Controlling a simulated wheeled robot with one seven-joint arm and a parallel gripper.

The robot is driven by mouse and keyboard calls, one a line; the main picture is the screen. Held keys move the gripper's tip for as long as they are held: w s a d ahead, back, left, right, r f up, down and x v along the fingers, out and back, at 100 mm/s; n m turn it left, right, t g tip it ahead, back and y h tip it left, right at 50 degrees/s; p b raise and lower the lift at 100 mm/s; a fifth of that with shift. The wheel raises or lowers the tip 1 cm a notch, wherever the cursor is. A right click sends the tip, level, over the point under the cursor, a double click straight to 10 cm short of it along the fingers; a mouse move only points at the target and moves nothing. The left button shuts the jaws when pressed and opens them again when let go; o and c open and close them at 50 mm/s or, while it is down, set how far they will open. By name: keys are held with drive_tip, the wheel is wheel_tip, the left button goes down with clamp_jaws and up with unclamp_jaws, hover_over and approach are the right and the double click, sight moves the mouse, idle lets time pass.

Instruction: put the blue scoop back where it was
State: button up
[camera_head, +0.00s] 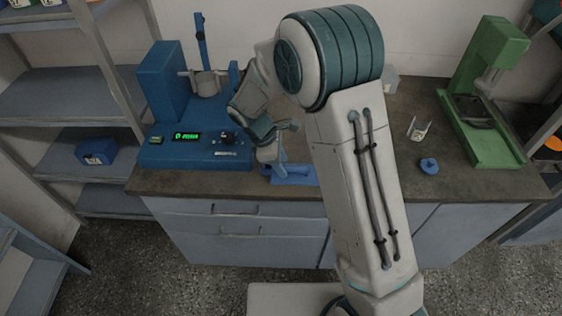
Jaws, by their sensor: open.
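A blue flat piece (294,175) lies on the counter near its front edge, just right of my gripper (268,164). It could be the blue scoop, but my arm hides part of it and I cannot make out its full shape. A small blue rounded object (429,166) lies on the right part of the counter; I cannot tell what it is. My gripper points down over the front of the counter, beside the blue piece, with its jaws open. Whether it touches the piece is unclear.
A blue machine (196,149) with a green lit display stands left of my gripper, a grey pot (205,84) on it. A small white rack (418,130) and a green press (484,105) stand at the right. Grey shelves (62,97) stand at the left. My arm hides the counter's middle.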

drive_tip(key=shift+r, duration=0.55)
drive_tip(key=v, duration=1.2)
drive_tip(key=s+d+r+m+y, duration=0.1)
drive_tip(key=s+d+r+m, duration=0.25)
drive_tip(key=d, duration=0.25)
drive_tip(key=s+d+r+m+y, duration=0.2)
drive_tip(key=s+d+r+m, duration=0.1)
drive_tip(key=s+d+m, duration=0.3)
drive_tip(key=s+d+m+t+y, duration=0.1)
drive_tip(key=s+d+m+t, duration=0.2)
drive_tip(key=s+d+m, duration=0.4)
drive_tip(key=s+m, duration=0.1)
drive_tip(key=s, duration=0.1)
drive_tip(key=shift+s+f, duration=0.25)
drive_tip(key=shift+s, duration=0.05)
